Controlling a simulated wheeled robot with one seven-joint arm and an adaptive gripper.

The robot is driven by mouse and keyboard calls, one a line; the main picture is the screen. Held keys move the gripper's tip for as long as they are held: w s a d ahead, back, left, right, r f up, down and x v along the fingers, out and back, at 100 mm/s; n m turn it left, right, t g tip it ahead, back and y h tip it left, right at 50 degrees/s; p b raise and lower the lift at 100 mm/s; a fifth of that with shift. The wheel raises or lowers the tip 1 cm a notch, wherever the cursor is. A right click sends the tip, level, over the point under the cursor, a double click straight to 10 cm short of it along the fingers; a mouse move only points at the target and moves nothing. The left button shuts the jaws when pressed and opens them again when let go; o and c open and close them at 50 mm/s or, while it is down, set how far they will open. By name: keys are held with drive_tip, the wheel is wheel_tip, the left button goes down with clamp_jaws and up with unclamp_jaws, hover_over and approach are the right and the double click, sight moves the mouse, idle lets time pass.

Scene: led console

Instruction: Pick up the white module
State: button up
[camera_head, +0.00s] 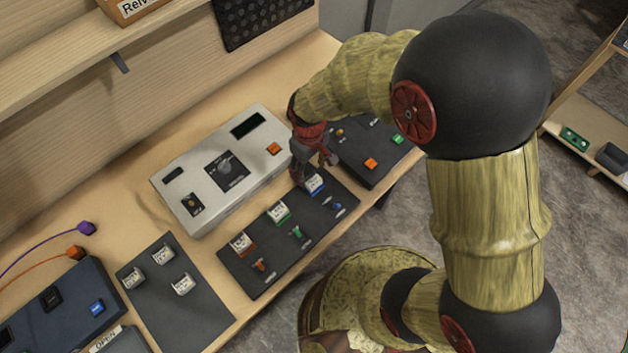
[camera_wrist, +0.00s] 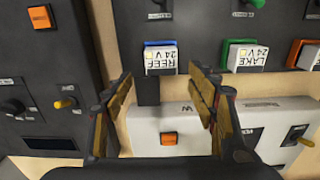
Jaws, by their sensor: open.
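Several small white modules are in view, and I cannot tell which one the task names. A white module marked REEF 24V (camera_wrist: 160,60) sits at a blue-edged place on the dark panel (camera_head: 262,262); it also shows in the head view (camera_head: 315,184). A white module marked LAKE 24V (camera_wrist: 244,57) sits at a green place beside it, and a third (camera_head: 242,243) at an orange place. My gripper (camera_wrist: 161,88) is open and empty, with its fingertips just short of the REEF module, one to each side. In the head view, my gripper (camera_head: 312,172) hangs over that panel end.
A grey console (camera_head: 190,207) with an orange button stands behind the panel. A dark box (camera_head: 372,165) with orange and green buttons is to the right. A dark mat (camera_head: 185,318) at left bears three white blocks (camera_head: 163,253). A blue console (camera_head: 55,305) stands further left.

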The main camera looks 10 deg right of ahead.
sight(311, 178)
drive_tip(key=f, duration=0.5)
drive_tip(key=shift+s, duration=0.2)
drive_tip(key=shift+c, duration=0.2)
drive_tip(key=c, duration=1.1)
drive_tip(key=shift+c, duration=0.7)
drive_tip(key=shift+r, duration=0.1)
